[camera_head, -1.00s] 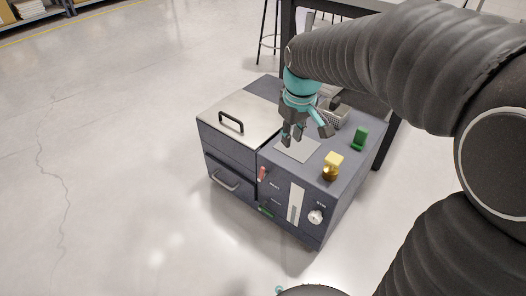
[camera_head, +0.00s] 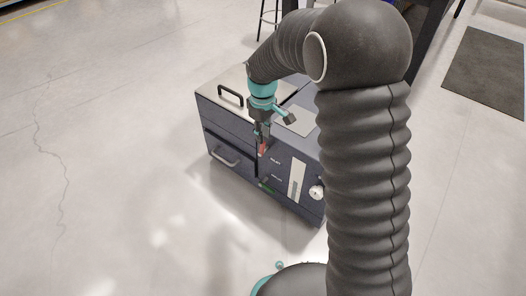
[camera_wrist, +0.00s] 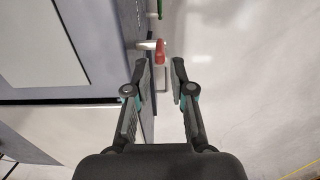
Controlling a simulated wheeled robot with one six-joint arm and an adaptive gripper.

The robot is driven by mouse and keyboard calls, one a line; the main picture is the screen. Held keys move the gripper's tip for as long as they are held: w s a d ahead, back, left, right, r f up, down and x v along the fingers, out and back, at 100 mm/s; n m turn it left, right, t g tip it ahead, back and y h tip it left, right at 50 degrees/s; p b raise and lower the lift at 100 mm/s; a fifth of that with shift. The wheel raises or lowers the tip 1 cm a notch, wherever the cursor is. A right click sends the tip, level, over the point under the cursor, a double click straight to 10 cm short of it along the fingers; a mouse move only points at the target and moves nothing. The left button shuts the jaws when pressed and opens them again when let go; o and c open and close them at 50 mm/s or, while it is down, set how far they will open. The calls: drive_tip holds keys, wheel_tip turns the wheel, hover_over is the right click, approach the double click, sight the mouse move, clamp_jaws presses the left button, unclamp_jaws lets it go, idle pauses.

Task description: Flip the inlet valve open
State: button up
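The inlet valve has a small red lever (camera_head: 262,150) on the front face of the dark grey cabinet (camera_head: 233,140), left of a small label. In the wrist view the red lever (camera_wrist: 160,51) sits on a pale metal stem, just ahead of the fingertips and roughly in line with the gap between them. My gripper (camera_head: 262,139) is at the cabinet's front edge, pointing down by the lever and partly covering it. In the wrist view my gripper (camera_wrist: 159,70) is open, with nothing clearly held. Contact with the lever cannot be told.
A green lever (camera_head: 266,187) sits lower on the same face. A pale vertical strip (camera_head: 297,179) and a round white knob (camera_head: 316,192) are to the right. A black handle (camera_head: 230,96) stands on the metal lid, and a drawer handle (camera_head: 225,157) is at left. Floor in front is clear.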

sight(263, 150)
wheel_tip(263, 150, down, 8)
drive_tip(key=shift+b, duration=0.5)
clamp_jaws()
